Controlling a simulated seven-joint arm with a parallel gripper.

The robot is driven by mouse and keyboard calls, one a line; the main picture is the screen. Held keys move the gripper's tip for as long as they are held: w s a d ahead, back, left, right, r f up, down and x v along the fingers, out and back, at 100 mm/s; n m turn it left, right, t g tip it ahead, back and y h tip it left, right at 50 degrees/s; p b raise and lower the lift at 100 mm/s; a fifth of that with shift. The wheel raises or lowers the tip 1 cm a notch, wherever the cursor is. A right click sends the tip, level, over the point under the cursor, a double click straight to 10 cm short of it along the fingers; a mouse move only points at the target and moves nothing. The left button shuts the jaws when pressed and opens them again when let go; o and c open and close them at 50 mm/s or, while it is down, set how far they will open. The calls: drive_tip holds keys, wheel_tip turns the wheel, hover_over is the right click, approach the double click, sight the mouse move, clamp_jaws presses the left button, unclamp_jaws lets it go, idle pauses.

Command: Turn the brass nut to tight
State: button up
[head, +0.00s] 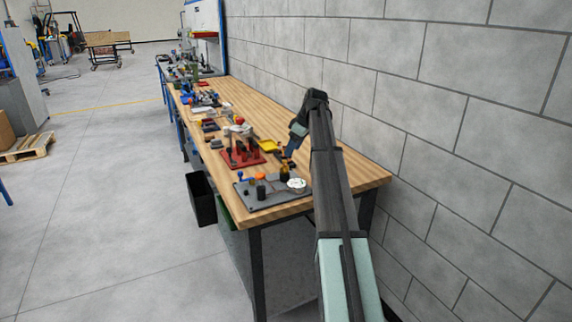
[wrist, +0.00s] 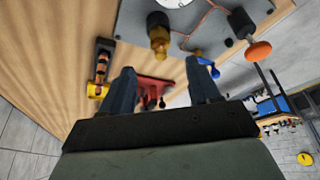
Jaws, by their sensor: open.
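A grey board (head: 275,200) lies on the near end of the bench and fills the top of the wrist view (wrist: 130,20). A brass nut or fitting (wrist: 158,42) stands at the board's edge in the wrist view, with a dark cylindrical part above it. A second, smaller brass piece (wrist: 196,53) sits beside a blue lever (wrist: 208,67). A thin copper tube (wrist: 215,8) runs across the board. My gripper (wrist: 162,78) is open, its two fingers apart with nothing held between them. The larger brass piece appears beyond the fingertips, not between them. In the head view my gripper (head: 290,152) hangs behind the board.
An orange knob (wrist: 258,51) and a black cylinder (wrist: 239,22) stand on the board. A white round gauge (head: 296,184) is at its right. A block wall borders the bench's right.

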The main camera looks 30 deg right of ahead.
sight(285, 168)
drive_tip(key=x, duration=0.8)
drive_tip(key=shift+w+f, duration=0.1)
drive_tip(key=shift+f, duration=0.15)
drive_tip(key=c, duration=1)
drive_tip(key=shift+a+m+h, duration=0.2)
drive_tip(key=shift+m+h, duration=0.1)
drive_tip(key=shift+m, duration=0.6)
drive_tip(key=shift+m+t+h, duration=0.3)
drive_tip(key=shift+m+h, duration=0.2)
drive_tip(key=shift+m, duration=0.9)
drive_tip(key=shift+c, duration=0.2)
drive_tip(key=o, duration=1)
drive_tip(key=shift+o, duration=0.2)
